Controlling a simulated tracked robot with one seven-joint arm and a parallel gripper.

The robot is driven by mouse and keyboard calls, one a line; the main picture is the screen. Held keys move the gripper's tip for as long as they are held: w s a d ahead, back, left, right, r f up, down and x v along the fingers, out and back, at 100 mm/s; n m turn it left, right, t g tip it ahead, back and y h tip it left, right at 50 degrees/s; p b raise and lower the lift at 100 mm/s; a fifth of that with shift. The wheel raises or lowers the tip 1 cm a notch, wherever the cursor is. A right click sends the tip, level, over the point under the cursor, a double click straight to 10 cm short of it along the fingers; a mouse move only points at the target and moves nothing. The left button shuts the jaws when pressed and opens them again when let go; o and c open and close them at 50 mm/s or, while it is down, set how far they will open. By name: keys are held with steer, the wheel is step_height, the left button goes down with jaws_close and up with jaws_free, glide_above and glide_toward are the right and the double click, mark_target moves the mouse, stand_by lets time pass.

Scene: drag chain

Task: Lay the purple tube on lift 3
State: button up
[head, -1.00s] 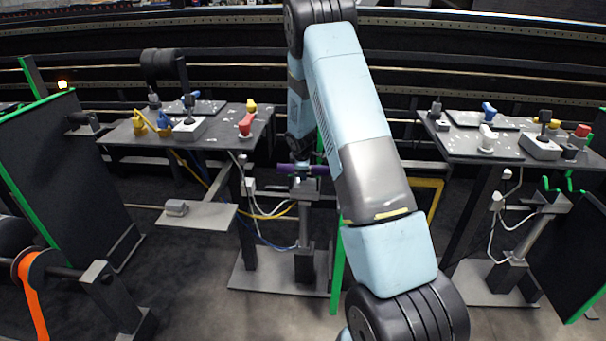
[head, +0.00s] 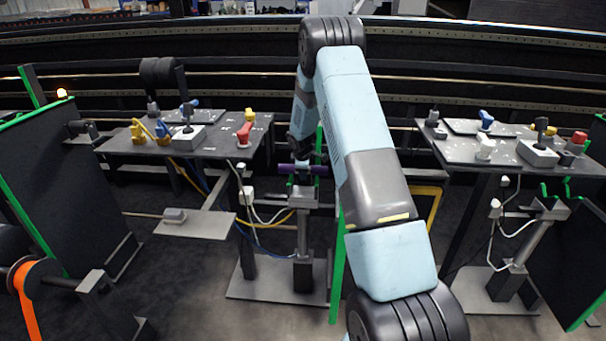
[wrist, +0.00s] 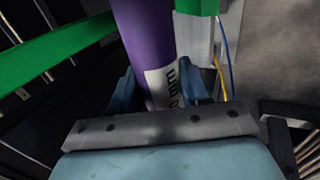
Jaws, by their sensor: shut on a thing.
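The purple tube (head: 302,169) is held crosswise in my gripper (head: 303,165) in the middle of the head view. It appears just above the flat head of a lift (head: 303,198); whether they touch I cannot tell. No lift number is readable. In the wrist view the tube (wrist: 145,35) carries a white label with dark letters and sits between the two blue fingers of my gripper (wrist: 160,92). The fingers are closed on it. A second lift (head: 545,208) stands at the right in the head view.
A left table (head: 215,145) and a right table (head: 460,148) carry coloured handles and boxes. A green upright (head: 338,265) stands right beside the middle lift. Cables (head: 268,222) hang at its left. A dark green-edged panel (head: 70,190) is at far left.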

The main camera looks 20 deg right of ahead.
steer(key=shift+w+d, duration=0.25)
steer(key=shift+w, duration=0.3)
steer(key=shift+f, duration=2.85)
steer(key=o, duration=1.3)
steer(key=shift+s, duration=0.1)
steer(key=shift+c, duration=0.2)
steer(key=shift+r, duration=0.1)
steer(key=shift+r, duration=0.55)
steer(key=v, duration=1.2)
steer(key=shift+s+a, duration=0.25)
steer(key=shift+s, duration=0.15)
